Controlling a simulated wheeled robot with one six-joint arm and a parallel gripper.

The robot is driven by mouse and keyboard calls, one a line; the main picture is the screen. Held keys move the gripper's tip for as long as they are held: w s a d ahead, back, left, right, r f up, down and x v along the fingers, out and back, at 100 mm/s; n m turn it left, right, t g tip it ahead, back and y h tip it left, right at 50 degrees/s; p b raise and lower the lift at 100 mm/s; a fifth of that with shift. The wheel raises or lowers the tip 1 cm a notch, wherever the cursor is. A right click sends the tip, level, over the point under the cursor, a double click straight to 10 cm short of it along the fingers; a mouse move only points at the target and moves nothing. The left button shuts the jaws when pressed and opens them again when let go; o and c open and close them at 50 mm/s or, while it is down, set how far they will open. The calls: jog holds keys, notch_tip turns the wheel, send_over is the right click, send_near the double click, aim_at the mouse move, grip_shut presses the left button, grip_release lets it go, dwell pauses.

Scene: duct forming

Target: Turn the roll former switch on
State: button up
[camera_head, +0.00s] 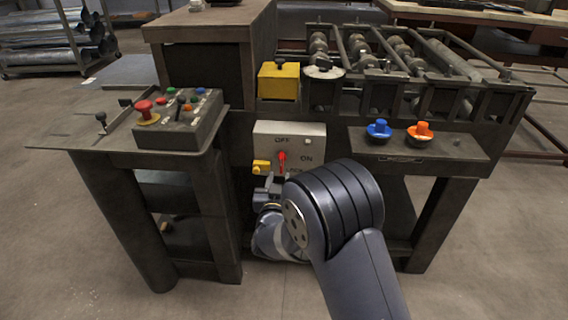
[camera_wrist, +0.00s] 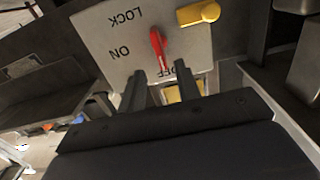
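The switch panel (camera_head: 307,133) is a light plate on the front of the machine, marked OFF at the top and ON at the right. Its red switch lever (camera_head: 282,160) stands near the middle. In the upside-down wrist view, the panel (camera_wrist: 95,35) also shows LOCK, and the red lever (camera_wrist: 157,45) has one end close to OFF, which is partly hidden. My gripper (camera_wrist: 159,73) is open and empty, its fingers on either side of the lever's OFF end, with no clear contact. In the head view my gripper (camera_head: 270,186) is just below the panel, partly hidden by my arm.
A yellow knob (camera_head: 261,167) sticks out at the panel's left side. A control box (camera_head: 178,135) with a red button is on the left; blue (camera_head: 379,129) and orange (camera_head: 420,132) buttons sit on a right shelf. A yellow block (camera_head: 278,82) is above the panel.

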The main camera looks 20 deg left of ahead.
aim_at(281, 165)
jog(key=x, duration=0.7)
jog(key=shift+w, duration=0.25)
jog(key=shift+c, duration=0.3)
grip_shut()
